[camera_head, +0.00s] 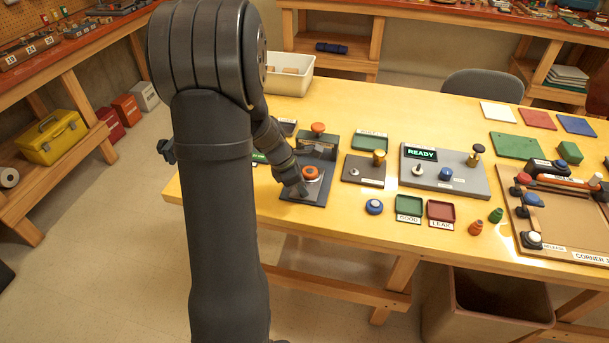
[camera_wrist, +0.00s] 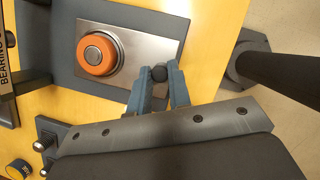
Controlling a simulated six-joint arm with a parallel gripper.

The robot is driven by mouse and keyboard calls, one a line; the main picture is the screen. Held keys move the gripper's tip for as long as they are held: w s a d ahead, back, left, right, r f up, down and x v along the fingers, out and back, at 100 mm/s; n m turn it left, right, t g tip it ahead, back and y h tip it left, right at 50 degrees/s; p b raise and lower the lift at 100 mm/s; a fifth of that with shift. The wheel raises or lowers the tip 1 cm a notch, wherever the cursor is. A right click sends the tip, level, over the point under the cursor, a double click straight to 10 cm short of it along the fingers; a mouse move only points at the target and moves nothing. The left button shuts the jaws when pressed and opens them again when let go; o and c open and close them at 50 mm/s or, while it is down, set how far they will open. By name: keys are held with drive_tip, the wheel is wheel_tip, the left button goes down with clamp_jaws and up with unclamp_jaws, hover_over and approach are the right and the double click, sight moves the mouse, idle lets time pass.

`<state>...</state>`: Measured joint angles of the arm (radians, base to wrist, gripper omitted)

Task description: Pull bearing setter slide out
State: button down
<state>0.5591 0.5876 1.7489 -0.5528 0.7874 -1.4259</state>
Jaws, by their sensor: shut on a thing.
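The bearing setter (camera_head: 320,145) stands near the table's left end, dark grey with an orange knob on top. Its slide is a steel plate (camera_wrist: 165,52) on a grey base, carrying a round part with an orange top (camera_wrist: 97,54); this part also shows in the head view (camera_head: 311,173), in front of the setter's frame. My gripper (camera_wrist: 159,80) is shut on the small dark knob (camera_wrist: 159,72) at the slide's edge. In the head view my gripper (camera_head: 300,190) is at the slide's near left corner, its fingertips hard to make out. In the wrist view the setter's frame is cut off at the left edge.
A dark block with a gold knob (camera_head: 365,170) stands to the right, then a grey READY panel (camera_head: 445,172). The table's front edge is close to the slide.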

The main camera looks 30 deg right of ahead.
drive_tip(key=shift+s+a, duration=0.15)
drive_tip(key=shift+s, duration=0.05)
drive_tip(key=c, duration=1.3)
unclamp_jaws()
drive_tip(key=v, duration=1.7)
drive_tip(key=shift+w+r, duration=0.1)
drive_tip(key=shift+r, duration=0.15)
drive_tip(key=shift+f, duration=0.1)
drive_tip(key=x, duration=1.7)
drive_tip(key=shift+f, duration=0.1)
drive_tip(key=shift+w+f, duration=0.1)
